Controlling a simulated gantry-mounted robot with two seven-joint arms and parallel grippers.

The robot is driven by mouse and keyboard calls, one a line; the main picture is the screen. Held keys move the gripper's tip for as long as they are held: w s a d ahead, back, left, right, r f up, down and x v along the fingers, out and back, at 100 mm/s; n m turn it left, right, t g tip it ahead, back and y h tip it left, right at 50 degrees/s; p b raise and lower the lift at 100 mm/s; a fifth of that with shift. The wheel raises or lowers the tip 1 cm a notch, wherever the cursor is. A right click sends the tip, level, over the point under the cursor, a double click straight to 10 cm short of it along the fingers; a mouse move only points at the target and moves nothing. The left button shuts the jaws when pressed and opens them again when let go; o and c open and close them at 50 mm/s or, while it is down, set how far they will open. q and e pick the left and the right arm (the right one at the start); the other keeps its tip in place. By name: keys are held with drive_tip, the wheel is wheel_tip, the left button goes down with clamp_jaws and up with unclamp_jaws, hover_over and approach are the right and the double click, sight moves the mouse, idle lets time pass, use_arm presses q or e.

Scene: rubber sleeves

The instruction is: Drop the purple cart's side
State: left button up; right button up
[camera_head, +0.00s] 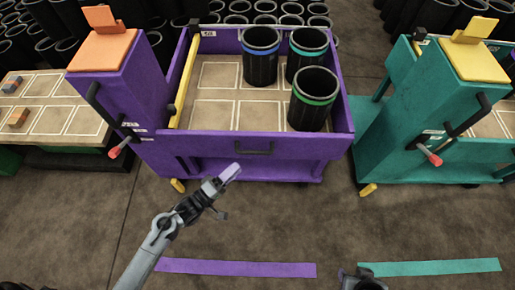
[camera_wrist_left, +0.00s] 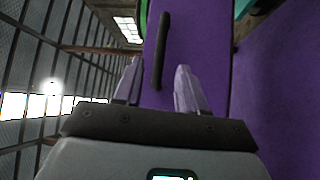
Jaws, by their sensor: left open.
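The purple cart (camera_head: 160,115) stands at the centre of the head view. Its front side panel (camera_head: 212,146) is upright and has a dark bar handle (camera_head: 255,151). My left gripper (camera_head: 231,171) is open and empty, in front of the panel, a little below and left of the handle in the head view. In the left wrist view the handle (camera_wrist_left: 161,50) lies ahead, between the directions of the two fingers (camera_wrist_left: 156,88), apart from them, with the purple panel (camera_wrist_left: 200,50) behind it. My right gripper's fingers are not visible.
Three black sleeves (camera_head: 314,98) stand in the cart's right part. A red-tipped lever (camera_head: 118,148) is on its left post. A teal cart (camera_head: 400,115) stands to the right. Purple (camera_head: 235,268) and teal (camera_head: 430,267) strips mark the floor. The floor before the cart is clear.

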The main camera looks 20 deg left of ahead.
sight(255, 152)
use_arm(q)
drive_tip(key=shift+d+b+x, duration=0.2)
drive_tip(key=shift+b+x, duration=1.8)
drive_tip(key=shift+x, duration=2.95)
drive_tip(key=shift+s+f, duration=0.1)
clamp_jaws()
